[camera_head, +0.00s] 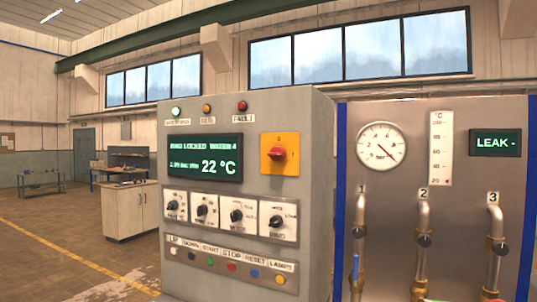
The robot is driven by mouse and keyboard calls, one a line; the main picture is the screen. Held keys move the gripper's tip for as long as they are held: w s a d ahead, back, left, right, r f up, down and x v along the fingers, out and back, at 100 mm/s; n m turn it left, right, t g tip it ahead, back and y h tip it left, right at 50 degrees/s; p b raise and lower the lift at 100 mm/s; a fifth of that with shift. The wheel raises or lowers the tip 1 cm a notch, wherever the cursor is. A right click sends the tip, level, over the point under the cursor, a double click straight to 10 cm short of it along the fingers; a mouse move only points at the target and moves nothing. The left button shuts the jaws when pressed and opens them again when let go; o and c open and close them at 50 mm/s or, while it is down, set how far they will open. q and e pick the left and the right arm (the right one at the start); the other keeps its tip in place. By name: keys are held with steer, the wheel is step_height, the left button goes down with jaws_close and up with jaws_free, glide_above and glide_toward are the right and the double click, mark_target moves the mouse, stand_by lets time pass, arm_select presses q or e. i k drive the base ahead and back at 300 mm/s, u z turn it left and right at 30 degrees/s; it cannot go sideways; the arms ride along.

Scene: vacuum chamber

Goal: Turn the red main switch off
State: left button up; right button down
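The red main switch (277,154) is a red rotary knob on a square yellow plate (292,141). It sits at the upper right of the grey control cabinet's front (318,200). The knob's handle looks roughly horizontal. A small mark at the plate's top and one at its right side are visible, but the top mark is too small to read for certain. Neither of my grippers shows in the head view.
The cabinet has a green display (205,157), several black rotary knobs and a row of coloured buttons (231,267). To the right stands a metal panel with a gauge (382,147), a "LEAK" display (495,143) and valve pipes (423,240). Open floor (60,250) lies left.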

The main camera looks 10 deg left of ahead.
mark_target(277, 153)
steer(key=z, duration=0.4)
steer(key=i, duration=1)
steer(key=u, duration=0.1)
